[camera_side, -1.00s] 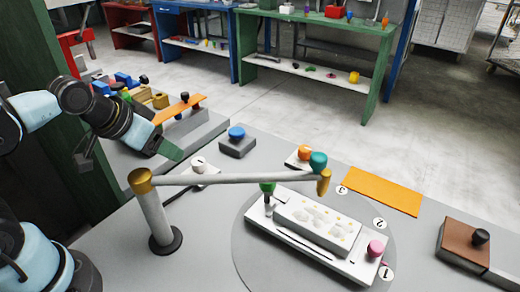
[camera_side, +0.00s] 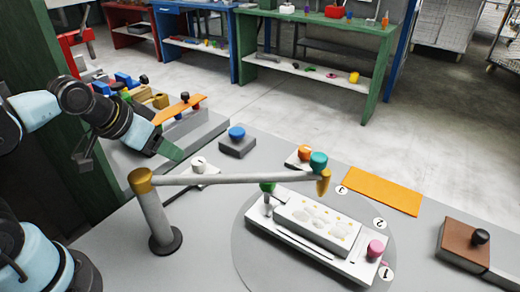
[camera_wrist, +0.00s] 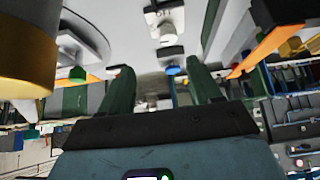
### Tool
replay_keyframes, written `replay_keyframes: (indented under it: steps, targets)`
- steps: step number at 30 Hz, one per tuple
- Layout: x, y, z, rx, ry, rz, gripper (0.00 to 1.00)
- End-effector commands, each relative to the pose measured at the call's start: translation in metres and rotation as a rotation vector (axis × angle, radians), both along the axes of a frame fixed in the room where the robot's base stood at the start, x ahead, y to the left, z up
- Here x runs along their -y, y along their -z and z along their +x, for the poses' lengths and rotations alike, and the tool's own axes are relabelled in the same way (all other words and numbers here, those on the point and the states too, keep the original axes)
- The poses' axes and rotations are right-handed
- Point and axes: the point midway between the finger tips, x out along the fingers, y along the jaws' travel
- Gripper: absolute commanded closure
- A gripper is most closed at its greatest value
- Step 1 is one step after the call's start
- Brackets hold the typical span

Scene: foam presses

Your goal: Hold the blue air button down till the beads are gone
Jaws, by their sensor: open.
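The blue air button (camera_side: 237,133) is a round cap on a dark grey block (camera_side: 238,148), standing on the grey table left of the round plate. It also shows in the wrist view (camera_wrist: 173,70), beyond and between my fingers. My gripper (camera_side: 175,153) is open and empty, in the air left of the button and apart from it. Its two green fingers show spread in the wrist view (camera_wrist: 160,72). The white mould (camera_side: 318,224) lies on the round plate, with pale patches and small yellowish specks on top. I cannot tell clearly which of these are loose beads.
A grey post with a long horizontal arm (camera_side: 240,179) crosses in front of the button, ending over the mould. A white button (camera_side: 199,163), an orange knob (camera_side: 305,152) and a teal knob (camera_side: 318,160) stand nearby. An orange sheet (camera_side: 380,191) lies at the right.

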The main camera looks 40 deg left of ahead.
Motion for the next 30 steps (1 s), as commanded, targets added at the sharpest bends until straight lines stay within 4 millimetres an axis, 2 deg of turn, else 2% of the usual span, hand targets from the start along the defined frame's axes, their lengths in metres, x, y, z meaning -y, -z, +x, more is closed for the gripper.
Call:
replay_keyframes:
  steps: [11,17,23,30]
  targets:
    - [0.0,0.0,0.0,0.0,0.0,0.0,0.37]
    - [0.0,-0.007,0.005,-0.012,-0.024,-0.016,0.67]
    - [-0.001,-0.033,0.029,-0.068,-0.143,-0.092,0.98]
    - [-0.003,-0.067,0.071,-0.158,-0.35,-0.206,1.0]
